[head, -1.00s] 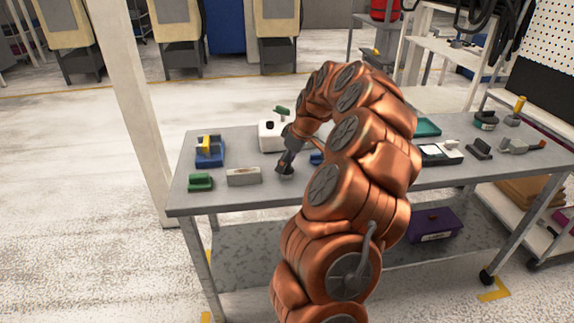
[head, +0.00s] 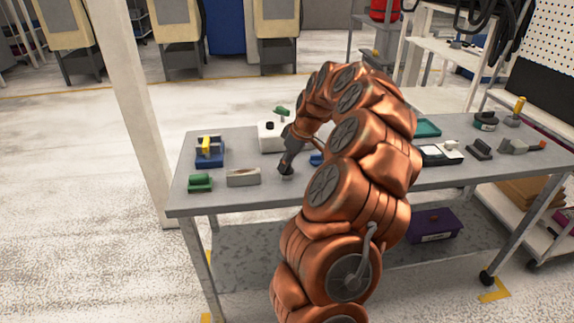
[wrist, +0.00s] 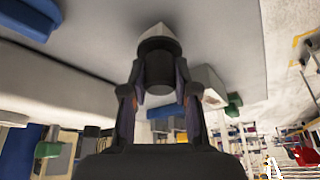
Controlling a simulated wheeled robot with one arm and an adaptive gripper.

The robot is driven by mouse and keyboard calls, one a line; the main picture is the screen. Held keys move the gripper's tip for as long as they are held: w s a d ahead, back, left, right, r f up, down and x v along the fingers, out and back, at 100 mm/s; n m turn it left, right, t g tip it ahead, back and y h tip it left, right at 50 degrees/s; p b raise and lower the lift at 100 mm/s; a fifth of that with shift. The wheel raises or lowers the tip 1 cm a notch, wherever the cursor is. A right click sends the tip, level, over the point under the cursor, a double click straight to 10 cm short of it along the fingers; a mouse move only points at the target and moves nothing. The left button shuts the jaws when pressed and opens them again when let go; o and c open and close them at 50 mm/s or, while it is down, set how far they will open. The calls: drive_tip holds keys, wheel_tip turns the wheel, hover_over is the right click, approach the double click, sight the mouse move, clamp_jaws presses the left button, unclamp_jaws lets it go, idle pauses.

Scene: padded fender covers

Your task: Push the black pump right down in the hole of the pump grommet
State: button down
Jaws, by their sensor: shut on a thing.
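My gripper (wrist: 157,90) is shut on the black pump (wrist: 157,65), a dark cylinder between its two fingers in the wrist view. A pale, pointed piece (wrist: 160,36) shows at the pump's far end; I cannot tell whether it is part of the pump or a separate thing. In the head view my gripper (head: 287,168) is low over the grey table, at its front middle. I cannot make out a hole.
The grey table (head: 220,198) also holds a blue block with a yellow part (head: 209,151), a green block (head: 200,182) and a grey block (head: 243,177), all left of my gripper. My arm hides much of the table's middle. A teal tray (head: 428,128) lies to the right.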

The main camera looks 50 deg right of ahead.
sight(287, 173)
drive_tip(key=shift+r, duration=0.1)
drive_tip(key=shift+s+r+b, duration=0.1)
drive_tip(key=shift+r+b, duration=0.35)
drive_tip(key=shift+r, duration=1.25)
drive_tip(key=shift+s+a, duration=0.5)
drive_tip(key=shift+s, duration=0.1)
drive_tip(key=s+a+r+b, duration=0.1)
drive_tip(key=s+a+b, duration=0.2)
drive_tip(key=s+a, duration=0.5)
drive_tip(key=s, duration=0.4)
drive_tip(key=shift+r, duration=0.2)
